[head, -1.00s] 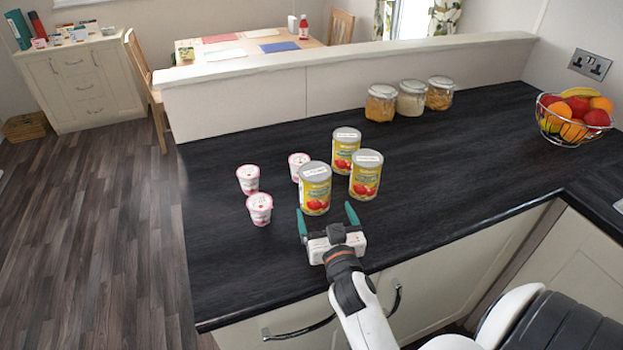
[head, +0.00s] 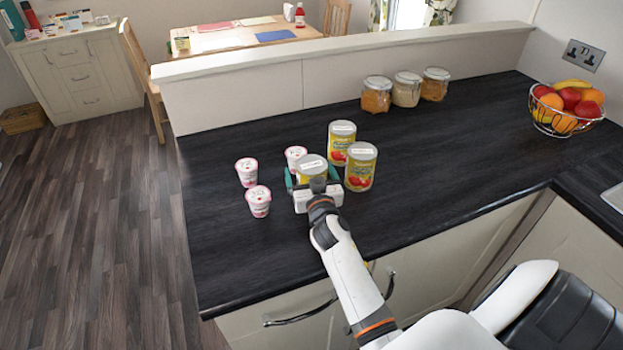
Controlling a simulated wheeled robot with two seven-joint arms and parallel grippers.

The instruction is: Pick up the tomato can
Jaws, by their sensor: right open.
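Three yellow tomato cans stand upright in a group on the dark worktop. The front left can (head: 311,170) is partly hidden behind my right gripper (head: 312,178). A second can (head: 360,168) stands just to its right, and a third can (head: 341,143) stands behind. My right gripper is open, with its teal fingers on either side of the front left can. I cannot tell whether the fingers touch it. My left gripper is not in view.
Several white and pink pots stand left of the cans, one (head: 258,201) near the gripper and one (head: 296,157) close behind it. Glass jars (head: 406,89) stand by the low wall (head: 400,55). A fruit basket (head: 566,108) is at the right. The worktop's middle right is clear.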

